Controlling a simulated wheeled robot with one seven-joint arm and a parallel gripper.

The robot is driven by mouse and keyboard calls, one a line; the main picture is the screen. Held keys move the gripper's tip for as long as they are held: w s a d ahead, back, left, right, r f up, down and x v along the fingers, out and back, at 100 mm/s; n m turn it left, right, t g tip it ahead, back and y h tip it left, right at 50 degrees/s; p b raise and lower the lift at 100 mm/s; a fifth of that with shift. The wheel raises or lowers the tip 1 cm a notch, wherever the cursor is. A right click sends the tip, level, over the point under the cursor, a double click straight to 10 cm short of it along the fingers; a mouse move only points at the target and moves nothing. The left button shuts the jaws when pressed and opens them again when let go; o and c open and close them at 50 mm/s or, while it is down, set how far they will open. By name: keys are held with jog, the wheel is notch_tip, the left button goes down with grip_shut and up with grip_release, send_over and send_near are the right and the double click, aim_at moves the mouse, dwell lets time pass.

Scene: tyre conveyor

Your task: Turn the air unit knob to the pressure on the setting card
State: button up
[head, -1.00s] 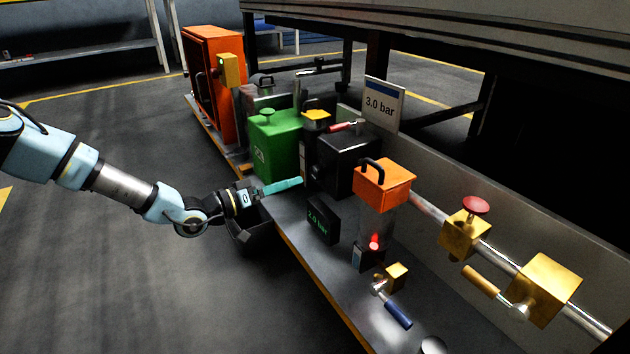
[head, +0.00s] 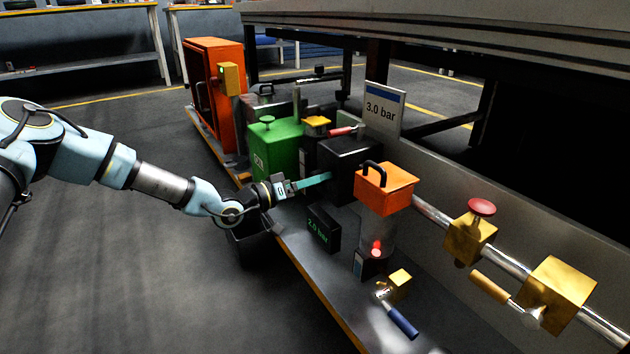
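The setting card (head: 380,108) reads 3.0 bar and stands upright behind the machines. A small black display (head: 322,228) shows green digits that look like 2.0 bar. A black block (head: 348,160) stands behind the display, beside an orange-topped unit (head: 386,190) with a black handle and a clear bowl below. My gripper (head: 322,179) reaches in from the left, its teal fingers at the left face of the black block. I cannot make out the knob; the fingers may cover it. Contact and finger gap cannot be told from this side-on view.
A dark bin (head: 252,240) sits below my wrist. A yellow valve with a blue lever (head: 404,322) is in front, and a pipe with yellow valves (head: 470,238) runs right. The floor at left is clear.

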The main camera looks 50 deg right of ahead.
grip_shut()
dwell(0.3)
jog(key=m+p, duration=0.1)
jog(key=m, duration=0.8)
jog(key=shift+m, duration=0.4)
dwell(0.5)
jog(key=shift+o, duration=1.2)
grip_release()
